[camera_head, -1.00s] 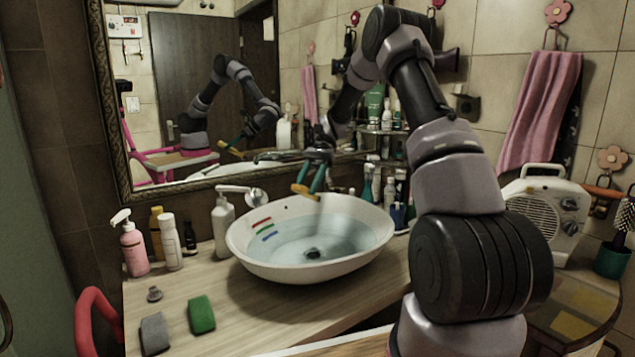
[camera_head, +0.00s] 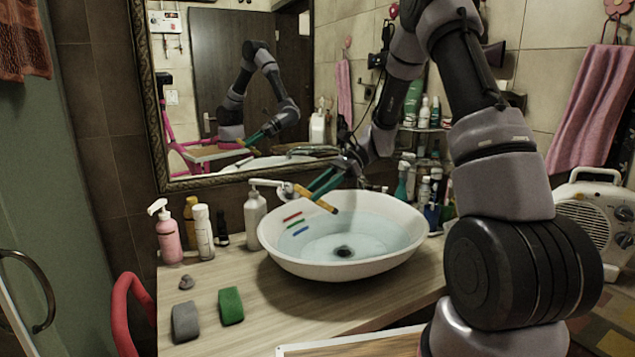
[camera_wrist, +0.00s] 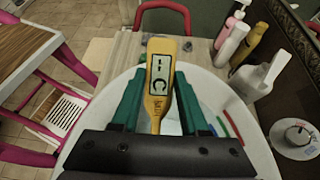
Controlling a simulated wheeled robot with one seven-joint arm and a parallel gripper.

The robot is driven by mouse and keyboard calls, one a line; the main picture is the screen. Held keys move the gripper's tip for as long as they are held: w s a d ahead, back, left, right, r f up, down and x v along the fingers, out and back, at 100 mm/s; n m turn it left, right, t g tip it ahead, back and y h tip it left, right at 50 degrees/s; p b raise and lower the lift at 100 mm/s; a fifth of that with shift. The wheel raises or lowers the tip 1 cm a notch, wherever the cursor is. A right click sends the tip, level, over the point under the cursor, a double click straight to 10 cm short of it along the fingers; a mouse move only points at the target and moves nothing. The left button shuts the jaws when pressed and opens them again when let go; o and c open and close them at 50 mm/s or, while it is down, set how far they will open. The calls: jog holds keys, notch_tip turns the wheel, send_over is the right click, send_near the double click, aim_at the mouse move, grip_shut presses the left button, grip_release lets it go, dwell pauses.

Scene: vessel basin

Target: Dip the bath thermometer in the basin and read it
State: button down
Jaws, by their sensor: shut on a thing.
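The bath thermometer (camera_wrist: 161,75) is a flat yellow paddle with dark markings and a pale window on its face. My gripper (camera_wrist: 155,100) has green fingers and is shut on it, one finger on each side. In the head view the thermometer (camera_head: 318,201) juts out of my gripper (camera_head: 325,183) to the left and right, above the basin's back rim. The white oval basin (camera_head: 290,264) stands on the counter with clear water (camera_head: 370,237) and a dark drain in it. The thermometer appears above the water, not in it.
Soap and lotion bottles (camera_head: 168,238) stand to the left, with grey and green sponges (camera_head: 231,306) in front. More bottles (camera_head: 423,191) stand behind right. A mirror (camera_head: 215,100) backs the counter.

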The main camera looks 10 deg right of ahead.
notch_tip(320, 180, down, 12)
jog(key=shift+f, duration=0.15)
dwell(0.6)
jog(key=shift+d, duration=0.1)
dwell(0.5)
jog(key=shift+w+d, duration=0.15)
jog(key=shift+d, duration=0.35)
jog(key=shift+a, duration=0.1)
jog(key=shift+s+a, duration=0.2)
jog(key=shift+a, duration=0.3)
jog(key=shift+d, duration=0.1)
